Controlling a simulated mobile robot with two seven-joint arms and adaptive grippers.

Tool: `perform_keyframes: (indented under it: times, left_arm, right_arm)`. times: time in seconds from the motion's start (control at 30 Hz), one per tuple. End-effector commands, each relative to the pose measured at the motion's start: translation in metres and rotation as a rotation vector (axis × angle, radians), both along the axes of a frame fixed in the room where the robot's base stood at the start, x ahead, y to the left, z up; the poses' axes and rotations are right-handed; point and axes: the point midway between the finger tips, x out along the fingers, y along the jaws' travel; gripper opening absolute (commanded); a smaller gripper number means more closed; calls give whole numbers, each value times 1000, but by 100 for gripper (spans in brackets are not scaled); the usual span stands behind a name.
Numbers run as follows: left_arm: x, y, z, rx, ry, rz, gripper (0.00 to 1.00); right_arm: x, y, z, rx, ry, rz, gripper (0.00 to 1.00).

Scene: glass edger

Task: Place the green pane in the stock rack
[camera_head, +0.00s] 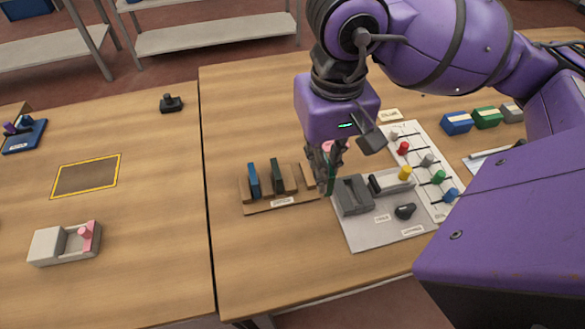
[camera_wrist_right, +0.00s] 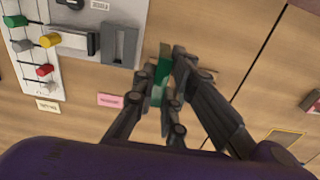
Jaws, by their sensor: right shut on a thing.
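My right gripper (camera_head: 327,170) points down over the right table and is shut on the green pane (camera_head: 331,180). In the right wrist view, the green pane (camera_wrist_right: 161,84) stands on edge between the fingers (camera_wrist_right: 172,100). A low tan rack with a label (camera_head: 280,205), which looks like the stock rack, lies just left of the gripper. A blue upright piece (camera_head: 253,180) and a dark green-grey one (camera_head: 277,177) stand in it. The fingers hide part of the rack's right end, and I cannot tell whether the pane touches it. My left gripper is not in view.
A grey panel (camera_head: 372,237) with a grey slotted block (camera_head: 353,195) sits close right of the gripper. A board with coloured knobs (camera_head: 438,178) is beyond it. Blue and green blocks (camera_head: 486,117) stand far right. The left table holds a yellow-edged mat (camera_head: 87,176) and a grey-and-pink fixture (camera_head: 64,243).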

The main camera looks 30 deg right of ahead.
Motion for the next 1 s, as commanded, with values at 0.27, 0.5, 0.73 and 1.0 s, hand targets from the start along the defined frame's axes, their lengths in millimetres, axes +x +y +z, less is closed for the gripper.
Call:
perform_keyframes:
  times: [0.27, 0.5, 0.73, 1.0]
  left_arm:
    - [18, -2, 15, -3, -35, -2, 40]
    - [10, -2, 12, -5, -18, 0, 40]
    - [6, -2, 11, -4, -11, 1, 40]
    - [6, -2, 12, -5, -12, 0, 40]
  right_arm:
    - [61, -5, -39, 1, 4, -2, 0]
    - [84, -7, -66, 1, 1, 0, 0]
    - [93, -8, -91, 1, 3, 0, 0]
    - [94, -8, -108, -1, -2, 1, 0]
